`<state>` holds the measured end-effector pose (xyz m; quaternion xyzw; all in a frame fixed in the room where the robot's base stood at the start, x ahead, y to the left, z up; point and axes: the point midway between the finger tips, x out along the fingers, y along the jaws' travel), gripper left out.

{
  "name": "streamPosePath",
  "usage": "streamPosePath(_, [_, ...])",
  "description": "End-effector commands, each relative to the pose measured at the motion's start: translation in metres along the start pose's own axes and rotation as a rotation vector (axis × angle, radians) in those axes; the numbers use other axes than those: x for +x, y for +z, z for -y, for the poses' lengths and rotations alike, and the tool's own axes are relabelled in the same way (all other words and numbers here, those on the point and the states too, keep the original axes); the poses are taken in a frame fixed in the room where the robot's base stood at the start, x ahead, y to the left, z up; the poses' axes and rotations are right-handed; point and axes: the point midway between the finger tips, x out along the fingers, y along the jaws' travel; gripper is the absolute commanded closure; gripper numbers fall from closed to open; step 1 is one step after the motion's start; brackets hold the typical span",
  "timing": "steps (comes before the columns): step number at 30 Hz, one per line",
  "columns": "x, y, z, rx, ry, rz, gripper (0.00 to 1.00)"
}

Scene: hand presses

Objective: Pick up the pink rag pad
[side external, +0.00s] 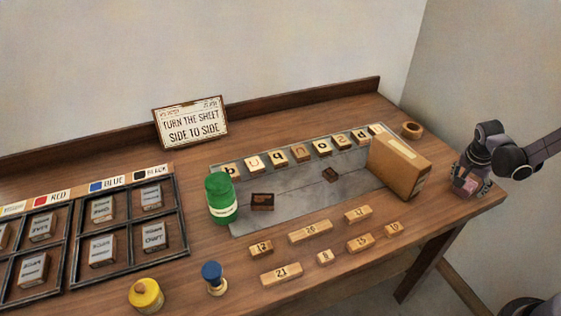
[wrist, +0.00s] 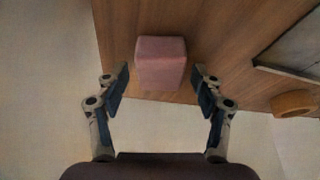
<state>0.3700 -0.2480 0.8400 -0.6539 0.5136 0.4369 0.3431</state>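The pink rag pad (wrist: 160,62) is a small pink block on the wooden table near its edge, seen in the wrist view. It lies ahead of and between the fingers of my gripper (wrist: 160,95), with a visible gap on each side. The fingers are spread open and hold nothing. In the side external view my gripper (side external: 468,186) is low over the table's right end, and the pink pad shows only partly there, behind the fingers.
A cardboard box (side external: 398,165) stands left of my gripper, with a round wooden ring (side external: 412,130) behind it. A grey slab (side external: 285,205) bears letter blocks. A green bottle (side external: 221,198), number blocks and a divided tray (side external: 75,250) lie further left. The table's right edge is close.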

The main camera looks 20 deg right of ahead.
Motion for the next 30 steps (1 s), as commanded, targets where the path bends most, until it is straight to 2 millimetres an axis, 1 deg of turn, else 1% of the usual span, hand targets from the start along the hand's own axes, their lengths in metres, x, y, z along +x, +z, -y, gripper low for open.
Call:
streamPosePath(1, [0.0, 0.0, 0.0, 0.0, 0.0, 0.0, 0.55])
streamPosePath(2, [0.0, 0.0, 0.0, 0.0, 0.0, 0.0, 0.64])
streamPosePath(3, [0.0, 0.0, 0.0, 0.0, 0.0, 0.0, 0.76])
streamPosePath(4, [0.0, 0.0, 0.0, 0.0, 0.0, 0.0, 0.8])
streamPosePath(14, [0.0, 0.0, 0.0, 0.0, 0.0, 0.0, 0.8])
streamPosePath(20, [-0.006, -0.002, 0.0, 0.0, 0.0, 0.0, 0.8])
streamPosePath(23, [-0.012, -0.005, 0.0, 0.0, 0.0, 0.0, 0.8])
streamPosePath(26, [-0.023, -0.009, 0.0, 0.0, 0.0, 0.0, 0.8])
streamPosePath(29, [-0.038, -0.015, 0.0, 0.0, 0.0, 0.0, 0.8])
streamPosePath(30, [-0.042, -0.019, -0.008, 0.004, 0.002, 0.0, 0.8])
